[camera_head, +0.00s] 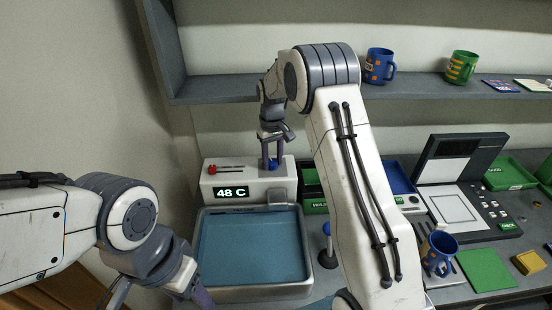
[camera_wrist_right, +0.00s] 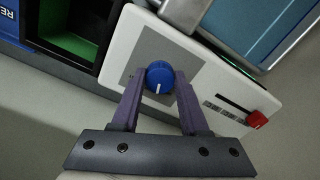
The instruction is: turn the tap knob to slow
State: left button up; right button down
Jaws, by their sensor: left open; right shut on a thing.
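The tap unit (camera_head: 207,191) is a white box behind the basin at centre left, with a display reading 48 C. Its round blue knob (camera_wrist_right: 159,74) sits on a grey square patch in the right wrist view, with a white mark pointing down in that picture. In the head view the knob (camera_head: 272,164) is partly covered by my right gripper (camera_head: 271,153). My right gripper (camera_wrist_right: 160,88) is shut on the knob, one purple finger on each side. My left gripper (camera_head: 160,296) is open at the lower left, apart from the unit and partly cut off by the frame.
The water basin (camera_head: 250,292) lies in front of the tap unit. A red slider (camera_wrist_right: 257,119) is on the same panel. A blue mug (camera_head: 438,254) stands at right near a green mat (camera_head: 485,270). The shelf (camera_head: 220,90) above holds a blue-orange mug (camera_head: 380,66) and a green-yellow mug (camera_head: 462,67).

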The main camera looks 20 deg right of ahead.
jog(key=shift+w+a+m, duration=0.1)
jog(key=shift+w+m, duration=0.05)
jog(key=shift+m, duration=1.45)
jog(key=shift+r, duration=0.1)
jog(key=shift+c, duration=2.1)
grip_release()
